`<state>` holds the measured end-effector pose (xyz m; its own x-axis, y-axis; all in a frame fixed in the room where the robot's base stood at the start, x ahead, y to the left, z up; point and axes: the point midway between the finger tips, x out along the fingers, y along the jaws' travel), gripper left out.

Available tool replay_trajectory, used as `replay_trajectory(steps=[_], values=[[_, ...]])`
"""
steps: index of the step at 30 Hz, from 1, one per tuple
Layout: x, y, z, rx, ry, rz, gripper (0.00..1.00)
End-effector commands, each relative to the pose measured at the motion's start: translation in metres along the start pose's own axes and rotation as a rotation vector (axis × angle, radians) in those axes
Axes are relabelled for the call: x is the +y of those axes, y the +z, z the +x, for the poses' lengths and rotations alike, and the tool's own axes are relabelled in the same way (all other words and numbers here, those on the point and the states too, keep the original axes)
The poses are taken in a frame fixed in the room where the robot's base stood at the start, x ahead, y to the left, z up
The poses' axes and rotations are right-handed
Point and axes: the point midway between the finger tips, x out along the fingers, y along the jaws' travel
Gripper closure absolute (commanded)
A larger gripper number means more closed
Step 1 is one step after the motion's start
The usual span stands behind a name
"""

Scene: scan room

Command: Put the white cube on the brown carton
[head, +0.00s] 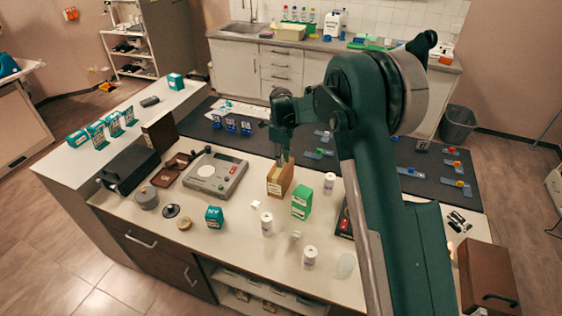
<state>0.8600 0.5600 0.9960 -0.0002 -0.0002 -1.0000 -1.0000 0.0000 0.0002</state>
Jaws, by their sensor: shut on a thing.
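The brown carton (280,180) stands upright on the pale counter, left of a green-and-white carton. My gripper (283,157) points down right at the top of the brown carton. Its fingers are closed, and they hide most of what is between them. The held thing looks to be the white cube, but it is too small and covered to make out. I cannot tell whether it touches the carton's top.
The green-and-white carton (301,201) stands close to the right of the brown carton. White bottles (329,183), (267,224) and (310,257) stand nearby. A grey device (216,174) is to the left. A dark mat (385,160) with small items lies behind.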

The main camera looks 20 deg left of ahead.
Motion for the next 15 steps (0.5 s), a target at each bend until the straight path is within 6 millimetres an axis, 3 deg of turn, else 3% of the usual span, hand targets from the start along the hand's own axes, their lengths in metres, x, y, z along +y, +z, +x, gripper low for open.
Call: replay_trajectory(steps=[15], values=[[0.0001, -0.0001, 0.0114, 0.0, 0.0, 0.0, 0.91]])
